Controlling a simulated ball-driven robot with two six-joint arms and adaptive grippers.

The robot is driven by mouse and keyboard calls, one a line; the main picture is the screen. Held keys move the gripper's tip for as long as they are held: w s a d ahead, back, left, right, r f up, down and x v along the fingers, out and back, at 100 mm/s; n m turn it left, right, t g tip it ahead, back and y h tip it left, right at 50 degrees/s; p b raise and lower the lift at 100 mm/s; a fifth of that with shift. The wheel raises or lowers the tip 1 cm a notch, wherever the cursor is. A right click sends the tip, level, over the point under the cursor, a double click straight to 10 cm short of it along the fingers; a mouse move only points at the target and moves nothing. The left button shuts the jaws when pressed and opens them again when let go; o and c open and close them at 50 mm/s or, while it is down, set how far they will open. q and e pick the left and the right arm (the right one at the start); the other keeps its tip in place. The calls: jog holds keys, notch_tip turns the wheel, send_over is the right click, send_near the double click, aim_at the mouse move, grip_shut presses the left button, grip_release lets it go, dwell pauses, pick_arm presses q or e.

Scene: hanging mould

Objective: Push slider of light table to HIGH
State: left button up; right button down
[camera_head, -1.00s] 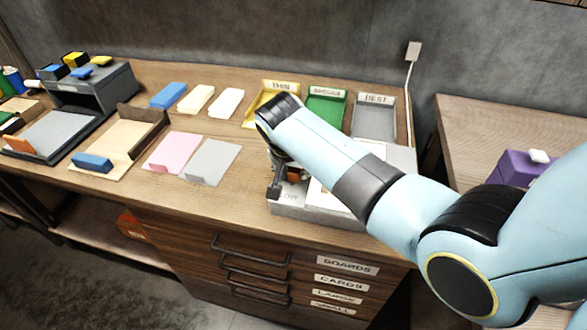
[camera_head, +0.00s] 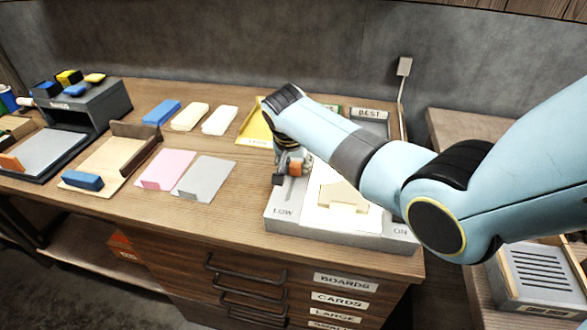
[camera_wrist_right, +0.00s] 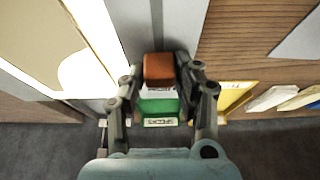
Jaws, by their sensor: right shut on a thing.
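The light table (camera_head: 285,225) is a grey frame with a glowing white panel at the front right of the bench. LOW is printed at its near left corner and ON at its near right. Its orange slider knob (camera_head: 295,167) is on the left side strip, clearly back from LOW. My right gripper (camera_head: 286,168) is shut on the knob. In the right wrist view the orange knob (camera_wrist_right: 158,67) sits between the fingers of my right gripper (camera_wrist_right: 158,75). The HIGH mark cannot be made out. My left gripper is not in view.
A cream piece (camera_head: 342,197) lies on the glowing panel. Yellow (camera_head: 255,127), green (camera_wrist_right: 158,106) and BEST trays (camera_head: 370,116) stand behind the light table. Pink (camera_head: 167,168) and grey cards (camera_head: 207,178) lie to its left. My right arm covers much of the right side.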

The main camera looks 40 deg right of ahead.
jog(key=c, duration=1.4)
grip_release()
jog(key=shift+w+d+r, duration=0.1)
jog(key=shift+w+d, duration=0.05)
jog(key=o, duration=0.4)
jog(key=shift+o, duration=0.2)
jog(key=shift+r, duration=0.1)
jog(key=v, duration=1.1)
jog(key=shift+r, duration=0.25)
